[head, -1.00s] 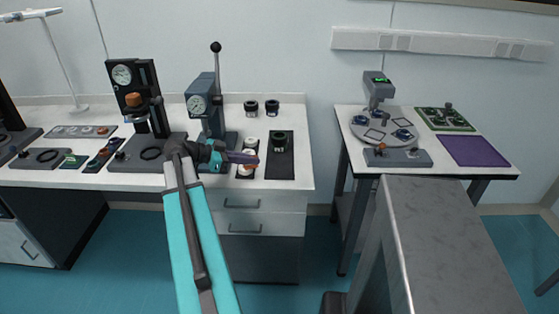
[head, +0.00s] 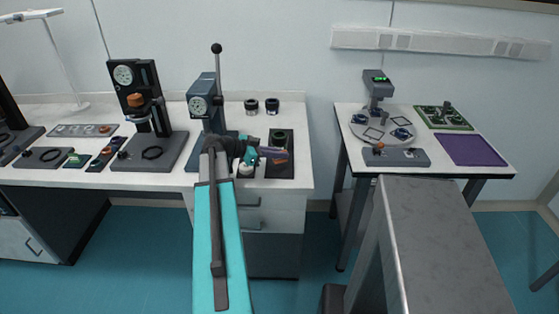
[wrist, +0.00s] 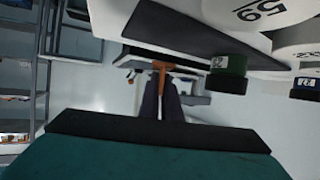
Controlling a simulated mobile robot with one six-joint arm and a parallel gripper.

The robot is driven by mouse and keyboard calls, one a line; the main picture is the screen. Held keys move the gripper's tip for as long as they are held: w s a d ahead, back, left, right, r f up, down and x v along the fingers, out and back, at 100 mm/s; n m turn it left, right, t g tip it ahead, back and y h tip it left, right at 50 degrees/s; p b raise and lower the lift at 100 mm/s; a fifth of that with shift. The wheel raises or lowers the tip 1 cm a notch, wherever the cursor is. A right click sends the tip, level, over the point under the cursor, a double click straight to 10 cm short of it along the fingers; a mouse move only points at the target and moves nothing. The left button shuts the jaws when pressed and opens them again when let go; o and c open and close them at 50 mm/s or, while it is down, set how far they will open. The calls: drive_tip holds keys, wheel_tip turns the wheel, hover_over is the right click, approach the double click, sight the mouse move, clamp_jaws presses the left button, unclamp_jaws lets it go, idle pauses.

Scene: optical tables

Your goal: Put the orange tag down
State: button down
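The orange tag (wrist: 160,68) shows in the wrist view as a narrow T-shaped piece between my fingertips. My gripper (wrist: 161,95) is shut on it, with the two dark fingers close on either side. In the head view my gripper (head: 277,153) is over the dark mat (head: 281,173) on the left bench, and a small orange bit of the tag (head: 279,161) shows by the fingers. The tag's height above the mat is hard to tell.
A green-and-black cylinder (wrist: 228,72) is near the gripper; white numbered cylinders (wrist: 262,12) are beside it. A lever press (head: 208,105) stands left of the gripper. A second table with a purple mat (head: 472,150) is at right.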

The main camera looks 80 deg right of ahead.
sight(274, 161)
drive_tip(key=shift+f, duration=0.1)
drive_tip(key=shift+f+p, duration=0.7)
drive_tip(key=shift+f, duration=0.95)
drive_tip(key=shift+f, duration=0.15)
drive_tip(key=c, duration=2)
unclamp_jaws()
drive_tip(key=b+v, duration=0.3)
drive_tip(key=v, duration=0.9)
drive_tip(key=shift+a, duration=0.1)
